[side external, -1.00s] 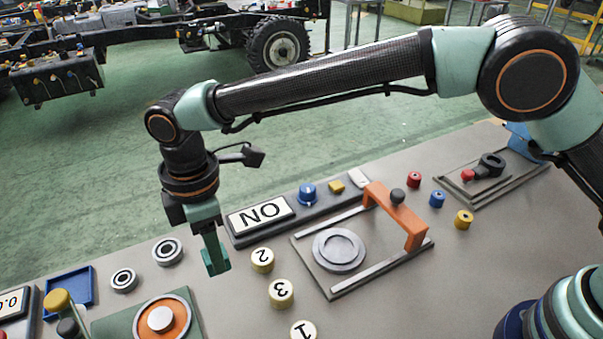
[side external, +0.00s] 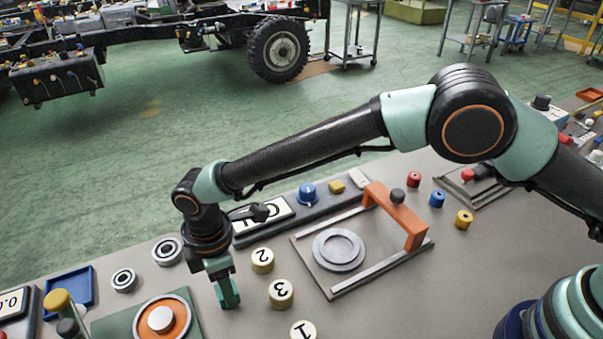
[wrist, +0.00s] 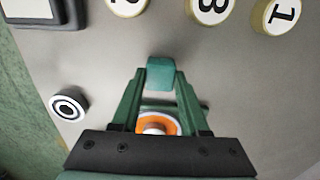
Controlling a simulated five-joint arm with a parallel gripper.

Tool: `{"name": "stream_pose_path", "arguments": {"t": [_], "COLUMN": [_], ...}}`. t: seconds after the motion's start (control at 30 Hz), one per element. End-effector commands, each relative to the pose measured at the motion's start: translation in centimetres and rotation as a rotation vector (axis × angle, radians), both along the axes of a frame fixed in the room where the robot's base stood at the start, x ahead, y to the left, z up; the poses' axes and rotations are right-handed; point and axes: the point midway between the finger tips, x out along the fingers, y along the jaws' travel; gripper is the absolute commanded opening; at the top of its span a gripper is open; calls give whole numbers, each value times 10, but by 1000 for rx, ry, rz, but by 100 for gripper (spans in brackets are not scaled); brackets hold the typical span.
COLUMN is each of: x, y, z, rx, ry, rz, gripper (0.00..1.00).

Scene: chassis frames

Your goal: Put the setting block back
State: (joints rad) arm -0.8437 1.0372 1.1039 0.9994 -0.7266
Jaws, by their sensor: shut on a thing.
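My gripper (side external: 228,291) is shut on a small teal block, which I take to be the setting block (wrist: 160,73). In the wrist view the block sits between the two fingertips (wrist: 158,80). In the side view the fingers point down, low over the bare grey bench left of the cream discs. The block is hard to tell from the similarly coloured fingers there, and I cannot tell whether it touches the bench.
Cream numbered discs (side external: 281,293) stand right of my gripper. A green plate with an orange ring (side external: 177,326) lies to its left. Beyond are ringed pieces (side external: 124,280), an empty-looking blue tray (side external: 83,287) and a sign panel (side external: 283,212). A plate with an orange handle (side external: 412,233) lies farther right.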

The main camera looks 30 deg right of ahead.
Motion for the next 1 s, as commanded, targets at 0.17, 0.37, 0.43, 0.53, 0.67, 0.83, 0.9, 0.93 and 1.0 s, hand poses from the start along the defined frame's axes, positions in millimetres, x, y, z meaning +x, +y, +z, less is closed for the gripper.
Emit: {"name": "stream_pose_path", "arguments": {"t": [0.17,0.37,0.43,0.53,0.67,0.83,0.9,0.93,1.0], "x": [0,0,0,0,0,0,1,1,1], "y": [0,0,0,0,0,1,1,1,1], "z": [-3,-3,-3,-3,3,28,43,49,64], "rx": [0,0,0,0,1,3,3,3,3], "ry": [0,0,0,0,-1,-2,-3,-3,-3], "rz": [0,0,0,0,0,0,0,0,0], "gripper": [0,74,74,74,74,74,74,74,74]}}
